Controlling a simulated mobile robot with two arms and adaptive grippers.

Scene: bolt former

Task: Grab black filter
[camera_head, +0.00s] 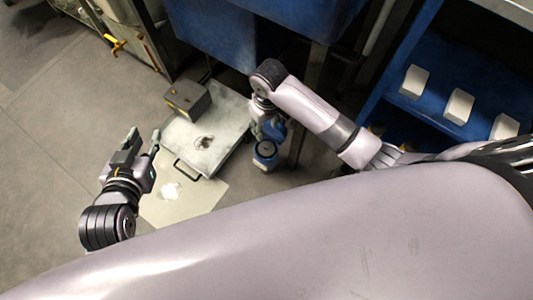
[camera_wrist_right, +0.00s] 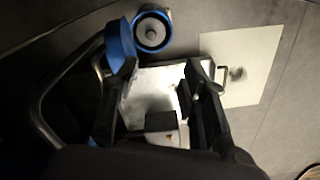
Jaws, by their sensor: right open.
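A dark box (camera_head: 187,100) sits at the plate's far left corner. I cannot tell for sure which of these is the black filter. My right gripper (camera_wrist_right: 158,72) is open and empty, pointing down over the plate, with the round part beyond its fingertips. In the head view it is partly hidden by its own arm (camera_head: 268,122). My left gripper (camera_head: 145,137) is open and empty, left of the plate.
The light metal plate (camera_head: 225,125) with a handle lies on the floor, next to a pale sheet (camera_head: 205,195). A blue cabinet (camera_head: 225,30) stands behind. A blue shelf (camera_head: 425,65) with several white blocks is at right. Floor at left is clear.

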